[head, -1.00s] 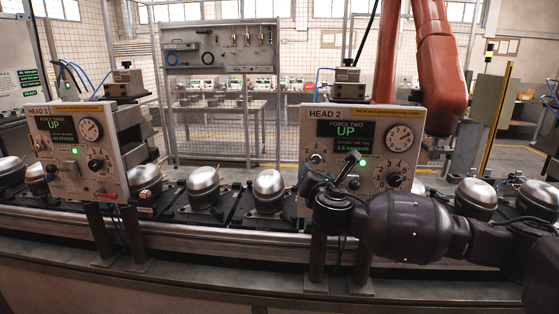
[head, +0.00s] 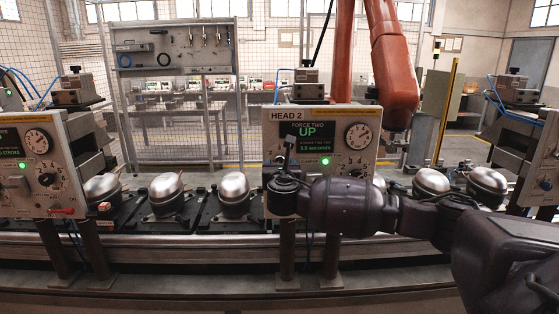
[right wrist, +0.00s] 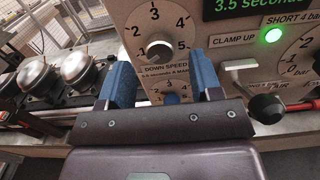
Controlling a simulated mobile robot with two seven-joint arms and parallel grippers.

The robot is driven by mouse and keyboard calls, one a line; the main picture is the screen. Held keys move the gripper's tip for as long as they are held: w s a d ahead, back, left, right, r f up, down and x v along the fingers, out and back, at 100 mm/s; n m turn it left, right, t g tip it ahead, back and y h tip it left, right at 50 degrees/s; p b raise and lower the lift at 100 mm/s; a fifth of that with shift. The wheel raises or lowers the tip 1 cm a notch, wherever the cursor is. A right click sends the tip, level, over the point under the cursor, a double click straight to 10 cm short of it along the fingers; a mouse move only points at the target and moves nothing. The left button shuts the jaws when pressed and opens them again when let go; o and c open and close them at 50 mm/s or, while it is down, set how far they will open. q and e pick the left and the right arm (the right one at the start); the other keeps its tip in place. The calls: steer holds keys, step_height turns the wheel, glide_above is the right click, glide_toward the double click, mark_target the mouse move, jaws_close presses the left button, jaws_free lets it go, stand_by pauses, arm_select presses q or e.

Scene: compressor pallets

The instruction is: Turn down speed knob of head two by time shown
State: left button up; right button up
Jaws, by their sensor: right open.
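The HEAD 2 panel (head: 350,165) stands in the middle of the head view, with a green "UP" screen (head: 308,131) and a lit green lamp. My right gripper (head: 283,180) is at the panel's lower left. Its blue fingers (right wrist: 162,78) are open on either side of the label, with nothing held. My left gripper is out of view.
A clamp lever (right wrist: 240,66) and a dark knob (right wrist: 267,108) are close right of my fingers. Silver compressors (head: 236,192) stand on the conveyor. Another head panel (head: 37,165) is at left, and part of one (head: 545,160) is at right.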

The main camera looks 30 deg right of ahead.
mark_target(280, 161)
steer(key=shift+x, duration=1.7)
steer(key=c, duration=0.9)
